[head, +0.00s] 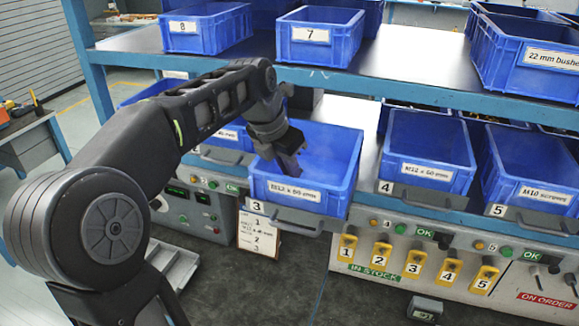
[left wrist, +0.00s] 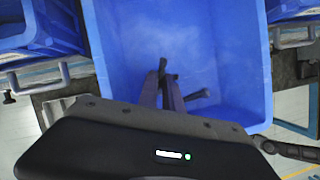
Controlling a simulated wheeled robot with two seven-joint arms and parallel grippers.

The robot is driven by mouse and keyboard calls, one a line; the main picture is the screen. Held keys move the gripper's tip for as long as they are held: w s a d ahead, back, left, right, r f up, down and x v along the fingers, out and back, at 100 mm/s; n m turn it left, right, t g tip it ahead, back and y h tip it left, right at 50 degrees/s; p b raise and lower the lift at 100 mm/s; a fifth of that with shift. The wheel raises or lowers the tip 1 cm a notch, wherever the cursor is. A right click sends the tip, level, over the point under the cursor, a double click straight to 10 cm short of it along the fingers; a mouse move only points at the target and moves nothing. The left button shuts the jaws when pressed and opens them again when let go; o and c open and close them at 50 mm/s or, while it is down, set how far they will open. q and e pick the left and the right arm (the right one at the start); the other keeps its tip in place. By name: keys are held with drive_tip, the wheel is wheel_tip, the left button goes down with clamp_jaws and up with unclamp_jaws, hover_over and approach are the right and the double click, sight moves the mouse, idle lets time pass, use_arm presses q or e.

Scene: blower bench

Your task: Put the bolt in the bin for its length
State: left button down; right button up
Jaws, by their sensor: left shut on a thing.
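My left gripper (head: 291,160) reaches into the blue bin (head: 287,195) on the stand marked 3. Its label looks like M12 x 60 mm, but the small print is hard to read. In the left wrist view the fingers (left wrist: 164,85) are shut on a dark piece, the bolt (left wrist: 163,65), inside the bin's outline. A second dark rod-like piece (left wrist: 197,95) shows beside the fingers; I cannot tell whether it lies on the bin floor. The bolt is hidden in the head view. My right gripper is not in view.
Blue bins 4 (head: 428,150) and 5 (head: 533,172) stand to the right. A card (head: 258,232) stands below bin 3. Yellow numbered tags (head: 414,262) hang on the bench front. The upper shelf (head: 400,84) with more bins is close above my arm.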

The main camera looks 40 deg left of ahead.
use_arm(q)
drive_tip(key=shift+f, duration=0.45)
drive_tip(key=c, duration=1.5)
unclamp_jaws()
